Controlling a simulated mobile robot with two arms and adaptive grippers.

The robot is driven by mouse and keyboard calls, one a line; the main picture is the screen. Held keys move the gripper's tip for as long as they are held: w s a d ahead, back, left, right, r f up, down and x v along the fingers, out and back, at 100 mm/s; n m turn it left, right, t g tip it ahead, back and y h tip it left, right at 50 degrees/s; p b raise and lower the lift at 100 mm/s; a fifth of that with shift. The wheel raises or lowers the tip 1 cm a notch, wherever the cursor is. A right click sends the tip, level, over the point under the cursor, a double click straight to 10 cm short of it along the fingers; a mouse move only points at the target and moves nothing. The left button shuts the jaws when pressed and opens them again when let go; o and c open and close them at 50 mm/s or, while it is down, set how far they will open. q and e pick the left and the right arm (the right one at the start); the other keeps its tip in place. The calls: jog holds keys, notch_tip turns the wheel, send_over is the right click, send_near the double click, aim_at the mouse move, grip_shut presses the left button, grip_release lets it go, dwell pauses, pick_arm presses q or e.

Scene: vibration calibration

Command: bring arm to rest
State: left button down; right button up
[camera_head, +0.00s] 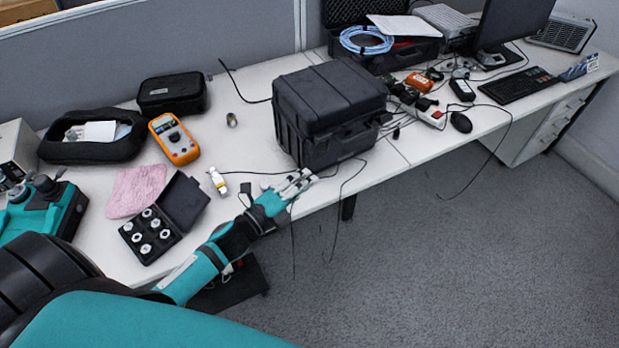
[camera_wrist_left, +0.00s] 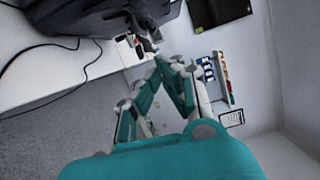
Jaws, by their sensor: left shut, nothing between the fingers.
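My left arm reaches in from the lower left over the front edge of the white bench (camera_head: 240,150). My left gripper (camera_head: 306,178) is at the bench's front edge, just in front of the large black case (camera_head: 330,110). Its fingers are shut with nothing between them. I cannot tell whether the fingers touch the bench or the case. In the left wrist view the gripper (camera_wrist_left: 160,60) points away over the bench edge, with the black case at upper left. My right gripper is not in view.
A thin black cable (camera_head: 338,210) hangs over the edge. Grey floor (camera_head: 450,270) is clear at right.

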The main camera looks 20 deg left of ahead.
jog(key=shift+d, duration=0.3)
